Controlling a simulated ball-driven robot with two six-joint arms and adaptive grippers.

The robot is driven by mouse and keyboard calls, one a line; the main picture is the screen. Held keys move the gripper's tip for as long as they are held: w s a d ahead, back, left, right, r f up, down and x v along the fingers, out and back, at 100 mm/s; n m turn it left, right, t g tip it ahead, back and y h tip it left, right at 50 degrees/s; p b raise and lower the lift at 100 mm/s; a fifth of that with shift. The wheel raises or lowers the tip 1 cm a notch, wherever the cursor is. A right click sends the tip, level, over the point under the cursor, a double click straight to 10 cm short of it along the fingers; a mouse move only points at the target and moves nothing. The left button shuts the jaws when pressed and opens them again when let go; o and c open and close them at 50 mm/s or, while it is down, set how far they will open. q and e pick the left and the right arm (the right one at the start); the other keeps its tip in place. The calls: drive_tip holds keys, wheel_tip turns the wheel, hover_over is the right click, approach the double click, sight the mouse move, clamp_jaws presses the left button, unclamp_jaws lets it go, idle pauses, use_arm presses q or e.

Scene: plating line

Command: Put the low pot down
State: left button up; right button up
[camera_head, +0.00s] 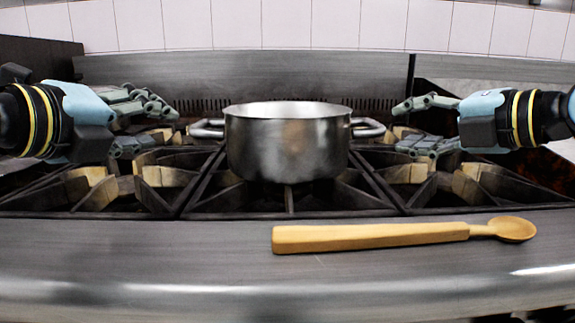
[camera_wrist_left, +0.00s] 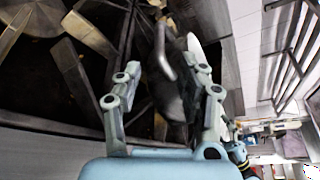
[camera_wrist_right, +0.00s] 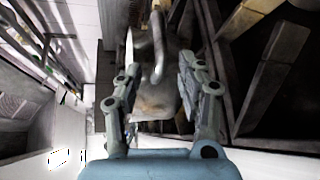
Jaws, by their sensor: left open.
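The low pot (camera_head: 287,145) is a wide steel pot with a loop handle on each side. It sits upright on the middle of the stove grates. My left gripper (camera_head: 160,125) is open to the left of the pot, apart from its left handle (camera_head: 206,128). My right gripper (camera_head: 412,124) is open to the right of the pot, apart from its right handle (camera_head: 368,127). In the left wrist view a handle (camera_wrist_left: 163,55) shows beyond the spread fingers. In the right wrist view the other handle (camera_wrist_right: 157,50) shows between the open fingers.
A wooden spoon (camera_head: 370,236) lies on the steel front ledge (camera_head: 150,260), right of centre. Cast-iron grates (camera_head: 100,190) extend to both sides of the pot. A steel backsplash (camera_head: 240,66) and a tiled wall stand behind.

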drive_tip(key=v, duration=0.6)
